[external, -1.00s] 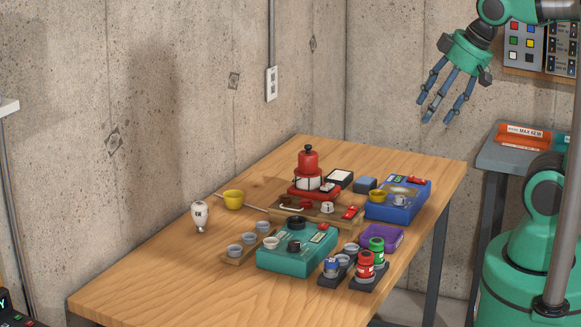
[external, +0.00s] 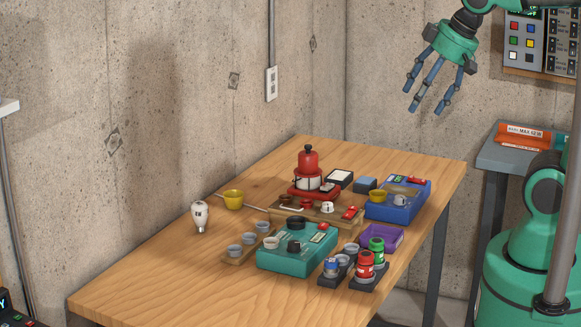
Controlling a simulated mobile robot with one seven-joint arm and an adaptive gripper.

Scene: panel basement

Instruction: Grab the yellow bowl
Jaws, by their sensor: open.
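A yellow bowl (external: 233,199) stands upright on the wooden table near the wall, left of the red lantern-like device. A thin stick runs beside it. A second, smaller yellow bowl-like cup (external: 377,196) sits on the blue case at the right. My gripper (external: 427,100) hangs in the air above the table's far right part, fingers pointing down and spread open, with nothing between them. It is well above and to the right of both yellow items.
A white bulb-shaped item (external: 200,216) stands left of the bowl. A red lantern-like device (external: 308,172), teal case (external: 297,258), blue case (external: 408,207), purple tray (external: 384,240) and several cups crowd the middle and right. The table's front left (external: 150,285) is clear.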

